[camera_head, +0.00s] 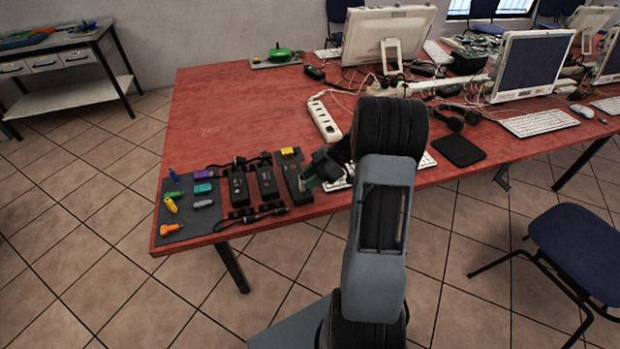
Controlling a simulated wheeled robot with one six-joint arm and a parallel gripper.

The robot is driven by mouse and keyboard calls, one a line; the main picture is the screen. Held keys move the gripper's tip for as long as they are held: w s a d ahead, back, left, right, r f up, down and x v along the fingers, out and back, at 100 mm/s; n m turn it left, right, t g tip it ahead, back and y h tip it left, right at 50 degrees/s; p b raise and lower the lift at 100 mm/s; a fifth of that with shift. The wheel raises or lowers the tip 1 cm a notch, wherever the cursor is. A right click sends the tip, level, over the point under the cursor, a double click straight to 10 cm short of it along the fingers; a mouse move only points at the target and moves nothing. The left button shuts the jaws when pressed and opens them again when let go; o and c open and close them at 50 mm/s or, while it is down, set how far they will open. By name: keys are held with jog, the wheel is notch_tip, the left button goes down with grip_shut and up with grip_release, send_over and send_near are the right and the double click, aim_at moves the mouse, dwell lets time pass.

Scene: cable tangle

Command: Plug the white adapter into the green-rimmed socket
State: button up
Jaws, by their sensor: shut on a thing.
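My gripper (318,178) is low over the table's front edge, just right of the rightmost black block (296,182). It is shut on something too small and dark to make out. A dull green piece shows at its tips; I cannot tell whether it is a finger or the held thing. I cannot pick out a white adapter with certainty. A green-rimmed socket is not clear either; the black blocks are too small to show rim colours. A yellow piece (291,152) is at the far end of the rightmost block.
Left of the blocks, a grey mat (178,228) holds several coloured plugs. Dark cables run around the blocks. A white power strip (324,120) lies behind my gripper. Monitors (388,42), keyboards and loose cables crowd the right.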

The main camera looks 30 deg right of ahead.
jog(key=shift+f, duration=0.2)
jog(key=o, duration=1.1)
jog(key=shift+d, duration=0.1)
jog(key=v, duration=1.3)
jog(key=shift+d+r, duration=0.2)
jog(key=shift+r, duration=0.05)
